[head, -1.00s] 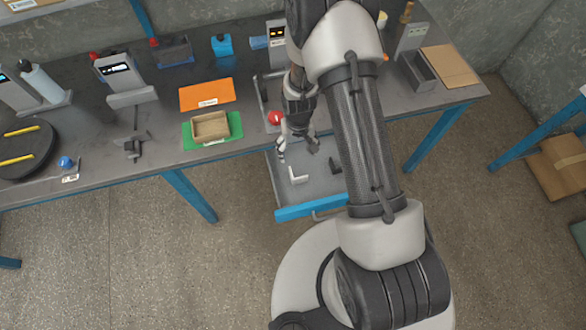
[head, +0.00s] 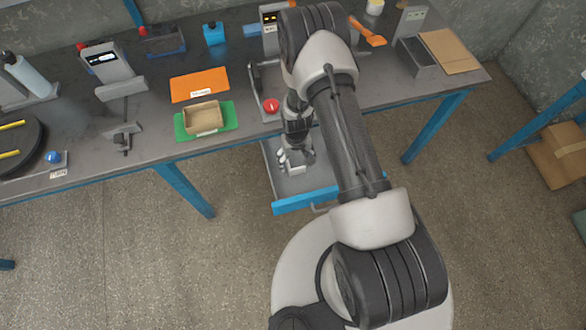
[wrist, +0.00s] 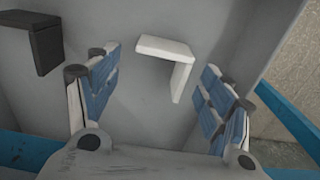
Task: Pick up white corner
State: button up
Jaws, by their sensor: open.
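The white corner (wrist: 166,52) is an L-shaped piece lying on the grey floor of the open drawer. In the wrist view it sits between and just beyond my open fingers. In the head view the white corner (head: 297,170) shows just in front of my gripper (head: 293,161), partly hidden by it. My gripper also shows in the wrist view (wrist: 158,95), with blue-padded fingers spread on either side and nothing held between them. A black corner (wrist: 40,38) lies to the left in the wrist view; in the head view it is hidden.
The drawer's blue front (head: 306,199) and side walls surround the pieces closely. On the bench, a cardboard box (head: 203,118) on a green mat (head: 227,117) stands to the left, with an orange mat (head: 199,84) behind it. A red button (head: 271,106) is near the arm.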

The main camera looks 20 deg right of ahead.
notch_tip(320, 180, down, 2)
jog(key=shift+r, duration=0.1)
jog(key=shift+c, duration=0.5)
jog(key=c, duration=0.8)
